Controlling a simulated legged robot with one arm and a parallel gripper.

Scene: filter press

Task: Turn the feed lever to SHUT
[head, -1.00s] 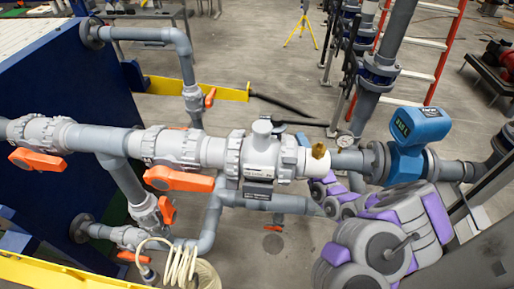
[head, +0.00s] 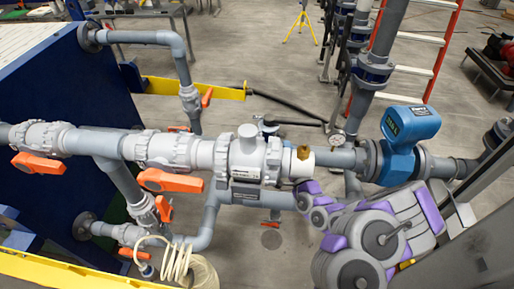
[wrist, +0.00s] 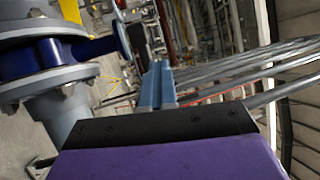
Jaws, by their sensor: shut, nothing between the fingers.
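Several orange lever handles sit on grey valves along the pipework in the head view. A large orange lever (head: 171,181) points right below the middle valve (head: 166,149) of the main pipe. Another orange lever (head: 38,167) hangs below the left valve (head: 42,138). Smaller orange levers show on the branch pipes. I cannot read a label that tells which is the feed lever. My purple and grey arm is folded at the lower right, right of the large levers and apart from them. My gripper (wrist: 165,140) shows in the wrist view as a purple, black-edged piece, shut and empty.
A blue meter (head: 410,127) and a brass fitting (head: 303,152) sit on the main pipe near my arm. A coiled cream hose (head: 178,262) hangs at the bottom. A yellow rail (head: 60,275) crosses the lower left. Open floor lies behind the pipes.

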